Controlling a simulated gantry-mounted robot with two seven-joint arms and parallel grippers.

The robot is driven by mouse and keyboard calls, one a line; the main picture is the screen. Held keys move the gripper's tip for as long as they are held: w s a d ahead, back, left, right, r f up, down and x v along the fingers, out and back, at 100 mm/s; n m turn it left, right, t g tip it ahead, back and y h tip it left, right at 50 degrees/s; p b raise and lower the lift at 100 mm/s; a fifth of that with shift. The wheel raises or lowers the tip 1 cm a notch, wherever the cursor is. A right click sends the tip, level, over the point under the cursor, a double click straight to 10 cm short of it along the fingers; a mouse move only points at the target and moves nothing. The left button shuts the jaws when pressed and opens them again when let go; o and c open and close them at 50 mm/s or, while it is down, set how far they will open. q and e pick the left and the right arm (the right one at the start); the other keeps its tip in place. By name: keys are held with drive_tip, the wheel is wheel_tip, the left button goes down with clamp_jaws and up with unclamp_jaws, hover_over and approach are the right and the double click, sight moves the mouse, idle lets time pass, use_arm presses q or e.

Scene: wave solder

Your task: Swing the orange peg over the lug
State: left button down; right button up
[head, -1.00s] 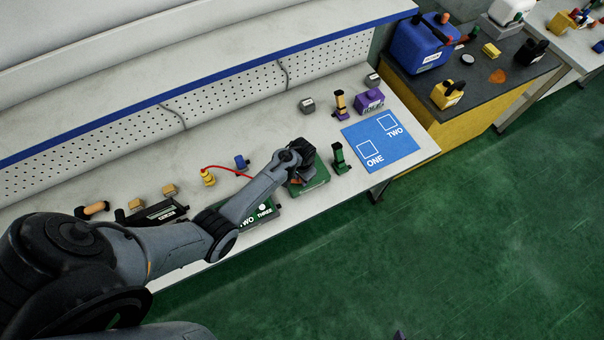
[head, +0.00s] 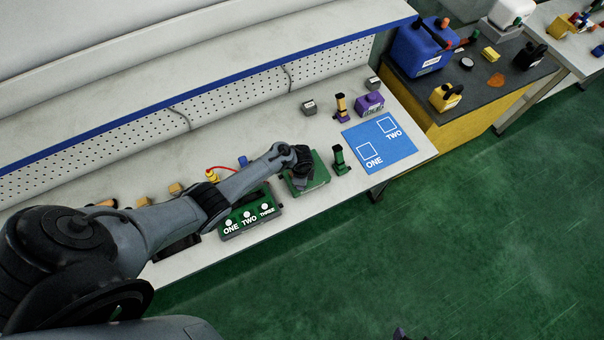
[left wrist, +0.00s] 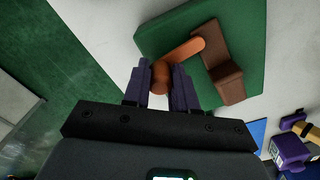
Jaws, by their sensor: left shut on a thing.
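The orange peg (left wrist: 186,52) shows in the left wrist view as a bent bar lying over a green plate (left wrist: 155,35). My left gripper (left wrist: 161,82) is shut on its near knob, between purple fingers. The bar's free end reaches up and right, close to a brown stepped block (left wrist: 225,65), which may be the lug; I cannot tell whether they touch. In the head view my left gripper (head: 301,180) is over the green plate (head: 318,183) and hides the peg. A purple tip at the bottom edge looks like my right gripper (head: 400,334), mostly cut off.
A purple block (head: 369,105) is behind the mat. The bench's front edge is near.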

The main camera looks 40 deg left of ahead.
use_arm(q)
drive_tip(key=shift+s+m, duration=0.1)
drive_tip(key=shift+m, duration=0.8)
drive_tip(key=c, duration=0.9)
unclamp_jaws()
drive_tip(key=shift+r, duration=0.15)
drive_tip(key=shift+r, duration=0.3)
wheel_tip(320, 180, up, 10)
drive_tip(key=p, duration=0.3)
